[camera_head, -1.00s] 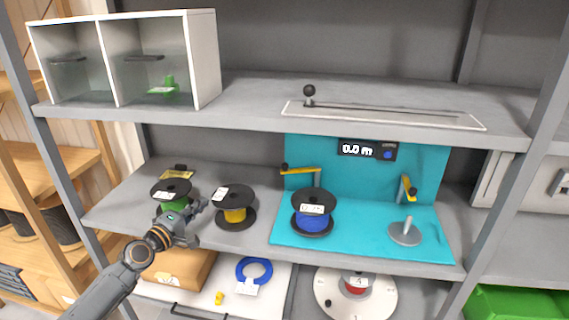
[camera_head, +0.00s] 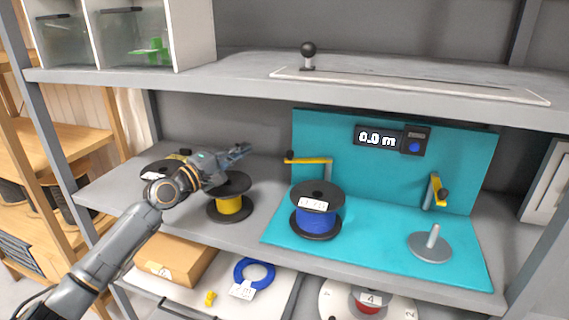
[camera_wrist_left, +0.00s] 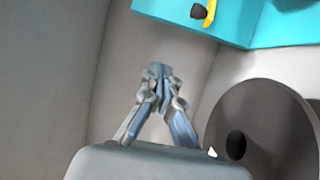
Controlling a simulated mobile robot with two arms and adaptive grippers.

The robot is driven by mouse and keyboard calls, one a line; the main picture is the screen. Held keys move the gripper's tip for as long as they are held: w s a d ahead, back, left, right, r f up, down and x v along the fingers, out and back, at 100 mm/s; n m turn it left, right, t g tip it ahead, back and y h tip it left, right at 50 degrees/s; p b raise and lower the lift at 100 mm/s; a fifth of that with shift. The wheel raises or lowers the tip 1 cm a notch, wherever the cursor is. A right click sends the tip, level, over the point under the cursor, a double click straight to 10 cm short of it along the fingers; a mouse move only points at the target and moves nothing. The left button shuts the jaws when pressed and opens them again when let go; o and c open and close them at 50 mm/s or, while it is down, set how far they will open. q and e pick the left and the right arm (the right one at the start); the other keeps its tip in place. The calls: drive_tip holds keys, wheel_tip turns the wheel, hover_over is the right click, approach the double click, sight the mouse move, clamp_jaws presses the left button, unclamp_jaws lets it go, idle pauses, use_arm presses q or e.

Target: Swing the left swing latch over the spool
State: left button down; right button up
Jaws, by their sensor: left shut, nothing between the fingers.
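The left swing latch (camera_head: 308,160) is a yellow bar with a black knob at its left end, on a grey post behind the blue spool (camera_head: 316,216). The bar points left, behind the spool and not over it. The spool stands upright on the left of the teal board. My left gripper (camera_head: 242,151) is shut and empty, in the air above the yellow spool (camera_head: 229,205) and left of the latch. In the left wrist view the gripper (camera_wrist_left: 158,72) points toward the latch's knob (camera_wrist_left: 198,12) at the top. My right gripper is not in view.
A second yellow latch (camera_head: 436,190) stands at the right of the teal board (camera_head: 385,245), by an empty spindle (camera_head: 431,242). A display (camera_head: 377,137) reads 0.0 m. The upper shelf (camera_head: 250,80) runs above. A dark spool flange (camera_wrist_left: 265,130) is close at right in the wrist view.

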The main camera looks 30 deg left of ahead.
use_arm(q)
drive_tip(key=shift+w+d+f+b, duration=0.15)
drive_tip(key=shift+f+b, duration=0.25)
drive_tip(key=shift+f, duration=0.55)
drive_tip(key=shift+d+f+m+g, duration=0.15)
drive_tip(key=shift+f+m+g, duration=0.1)
drive_tip(key=shift+m+g, duration=0.05)
drive_tip(key=shift+w, duration=0.1)
drive_tip(key=shift+w+d+r, duration=0.1)
drive_tip(key=shift+w, duration=0.55)
drive_tip(key=w+d+p, duration=0.5)
drive_tip(key=w, duration=0.1)
drive_tip(key=shift+w+f, duration=0.2)
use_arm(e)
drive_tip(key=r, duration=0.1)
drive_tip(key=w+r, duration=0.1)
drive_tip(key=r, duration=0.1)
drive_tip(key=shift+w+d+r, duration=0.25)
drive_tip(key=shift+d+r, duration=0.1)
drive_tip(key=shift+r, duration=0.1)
